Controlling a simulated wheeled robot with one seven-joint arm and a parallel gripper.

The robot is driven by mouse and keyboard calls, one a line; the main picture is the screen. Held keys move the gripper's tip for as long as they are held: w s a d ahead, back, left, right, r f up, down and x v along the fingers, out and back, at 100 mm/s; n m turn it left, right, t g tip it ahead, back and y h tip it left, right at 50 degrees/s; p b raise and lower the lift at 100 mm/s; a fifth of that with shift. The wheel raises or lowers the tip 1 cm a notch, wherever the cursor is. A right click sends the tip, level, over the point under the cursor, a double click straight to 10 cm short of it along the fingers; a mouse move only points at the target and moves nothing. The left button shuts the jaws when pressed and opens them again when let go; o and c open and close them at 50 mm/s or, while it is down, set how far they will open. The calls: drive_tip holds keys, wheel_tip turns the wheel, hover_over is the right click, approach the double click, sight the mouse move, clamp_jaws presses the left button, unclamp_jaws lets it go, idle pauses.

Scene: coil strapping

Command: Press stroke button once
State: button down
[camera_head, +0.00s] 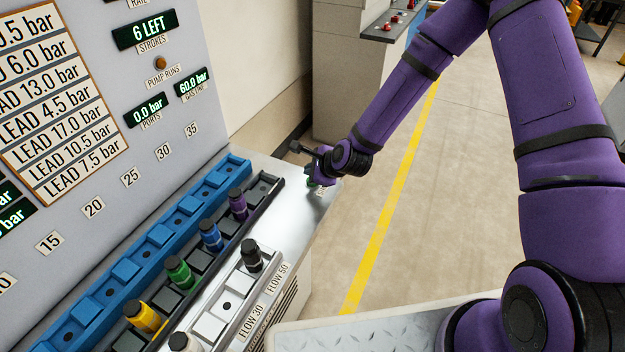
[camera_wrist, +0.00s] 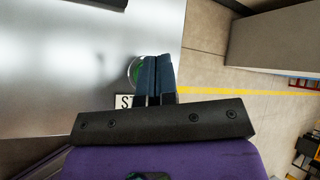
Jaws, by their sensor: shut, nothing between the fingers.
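The stroke button shows as a green round button in a metal ring (camera_wrist: 134,71) in the wrist view, on the bright metal bench top near its edge. A partly hidden label (camera_wrist: 124,101) starting with "S" sits beside it. My gripper (camera_wrist: 156,60) is shut and empty, its fingertips overlapping the right part of the button in the picture. I cannot tell whether they touch it. In the head view my gripper (camera_head: 312,180) is at the bench's far right corner, with a bit of green showing under it. The "6 LEFT" strokes display (camera_head: 146,31) is lit on the panel.
A blue rack (camera_head: 185,215) and a dark rail with coloured knobs (camera_head: 238,204) lie left of my gripper. A white block (camera_head: 210,326) marked FLOW 30 and FLOW 50 stands in front. Open floor with a yellow line (camera_head: 397,190) lies right.

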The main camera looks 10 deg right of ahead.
idle(0.4)
drive_tip(key=shift+f, duration=0.4)
drive_tip(key=shift+f, duration=0.5)
idle(0.7)
drive_tip(key=shift+r, duration=0.9)
drive_tip(key=shift+r, duration=0.1)
drive_tip(key=shift+r, duration=2.45)
